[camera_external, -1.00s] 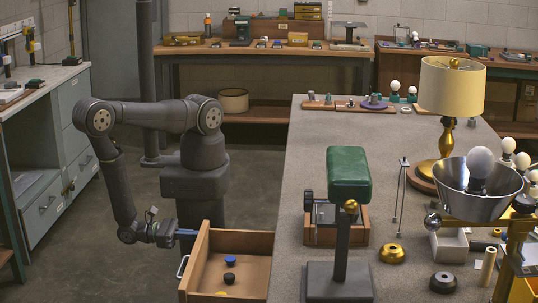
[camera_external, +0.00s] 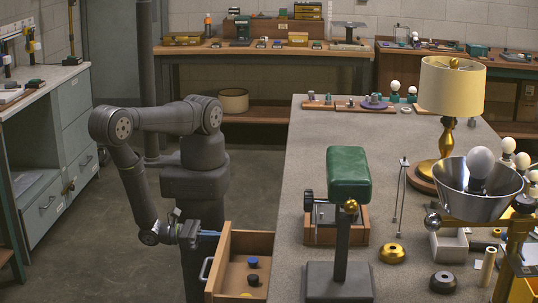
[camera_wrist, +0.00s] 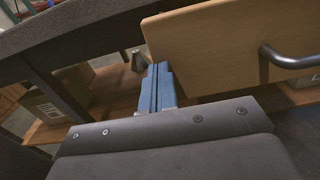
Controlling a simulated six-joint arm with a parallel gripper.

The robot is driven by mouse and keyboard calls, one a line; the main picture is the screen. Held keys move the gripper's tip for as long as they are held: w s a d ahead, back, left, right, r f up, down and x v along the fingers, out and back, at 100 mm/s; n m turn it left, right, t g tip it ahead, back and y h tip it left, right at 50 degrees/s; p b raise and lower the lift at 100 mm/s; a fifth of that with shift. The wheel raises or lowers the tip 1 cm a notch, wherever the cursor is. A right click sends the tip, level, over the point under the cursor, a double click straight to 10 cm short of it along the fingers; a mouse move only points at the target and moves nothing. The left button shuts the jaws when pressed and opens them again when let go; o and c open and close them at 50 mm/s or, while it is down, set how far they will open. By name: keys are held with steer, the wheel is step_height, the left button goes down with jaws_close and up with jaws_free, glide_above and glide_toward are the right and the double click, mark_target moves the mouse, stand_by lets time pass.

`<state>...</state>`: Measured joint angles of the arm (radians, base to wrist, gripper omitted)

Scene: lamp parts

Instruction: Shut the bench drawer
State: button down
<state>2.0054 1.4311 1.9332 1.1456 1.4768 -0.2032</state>
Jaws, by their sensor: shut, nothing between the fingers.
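The wooden bench drawer (camera_external: 243,262) sticks out from the left side of the grey bench, partly open. A blue knob and a black knob (camera_external: 253,279) lie inside it. Its front panel (camera_wrist: 225,45) and dark bar handle (camera_wrist: 290,60) fill the upper right of the wrist view. My gripper (camera_external: 212,234) is at the far end of the drawer front, at its outer side. Its blue fingers (camera_wrist: 158,88) are shut and empty, beside the panel's left edge in the wrist view. Whether they touch the panel is hard to tell.
The grey bench top (camera_external: 320,140) carries a green-padded stand (camera_external: 348,175), a cream-shaded lamp (camera_external: 452,88) and a metal bowl shade (camera_external: 478,190). A grey cabinet (camera_external: 75,130) stands at the left.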

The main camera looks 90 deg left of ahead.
mark_target(232, 236)
steer(key=w, duration=1.9)
steer(key=shift+w, duration=0.15)
steer(key=shift+d+r, duration=0.15)
steer(key=s, duration=1.4)
steer(key=shift+s+a+f, duration=0.2)
steer(key=shift+s, duration=0.05)
steer(key=shift+w, duration=0.15)
steer(key=w, duration=1.3)
steer(key=shift+w, duration=0.1)
